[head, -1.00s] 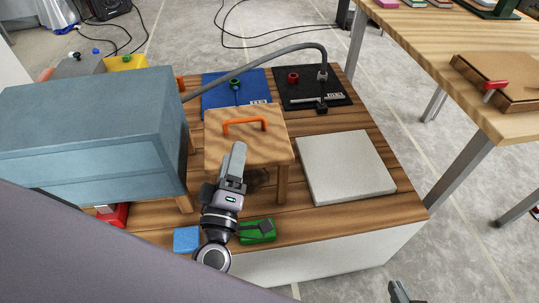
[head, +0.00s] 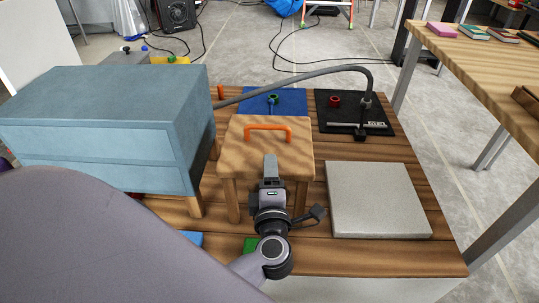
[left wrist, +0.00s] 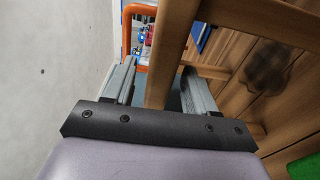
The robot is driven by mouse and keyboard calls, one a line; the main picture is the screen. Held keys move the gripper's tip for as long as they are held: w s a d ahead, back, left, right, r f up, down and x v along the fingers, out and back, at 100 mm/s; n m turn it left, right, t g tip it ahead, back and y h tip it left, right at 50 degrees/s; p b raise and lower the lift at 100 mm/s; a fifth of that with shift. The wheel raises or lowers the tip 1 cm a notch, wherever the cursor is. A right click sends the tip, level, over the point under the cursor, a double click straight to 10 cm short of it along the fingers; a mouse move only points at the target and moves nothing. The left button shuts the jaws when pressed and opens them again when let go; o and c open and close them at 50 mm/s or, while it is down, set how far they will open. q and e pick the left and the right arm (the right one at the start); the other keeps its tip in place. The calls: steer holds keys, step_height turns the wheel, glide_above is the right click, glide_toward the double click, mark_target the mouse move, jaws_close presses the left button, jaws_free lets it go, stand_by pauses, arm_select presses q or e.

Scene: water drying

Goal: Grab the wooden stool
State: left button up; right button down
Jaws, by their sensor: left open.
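The wooden stool (head: 238,145) stands upright on the brown plank platform. It has a square light-wood seat with an orange handle (head: 268,128) on top. My left gripper (head: 270,160) is at the near edge of the seat, with a finger showing over the top. In the left wrist view, the seat board of the stool (left wrist: 172,45) shows edge-on between the two spread fingers of my left gripper (left wrist: 158,70). The orange handle is on one side of the board and the legs are on the other. The jaws are open. My right gripper is not in view.
A blue-grey cabinet (head: 100,120) stands close left of the stool. A pale slab (head: 378,200) lies to the right. Behind are a blue mat (head: 285,100) and a black mat (head: 350,112), with a grey hose (head: 310,78) arching above. A wooden table (head: 480,70) is at the right.

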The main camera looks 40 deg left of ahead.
arm_select(q)
steer(key=x, duration=0.4)
steer(key=shift+w+a+b, duration=0.1)
steer(key=shift+b, duration=0.3)
jaws_close()
stand_by(1.0)
steer(key=shift+r, duration=0.3)
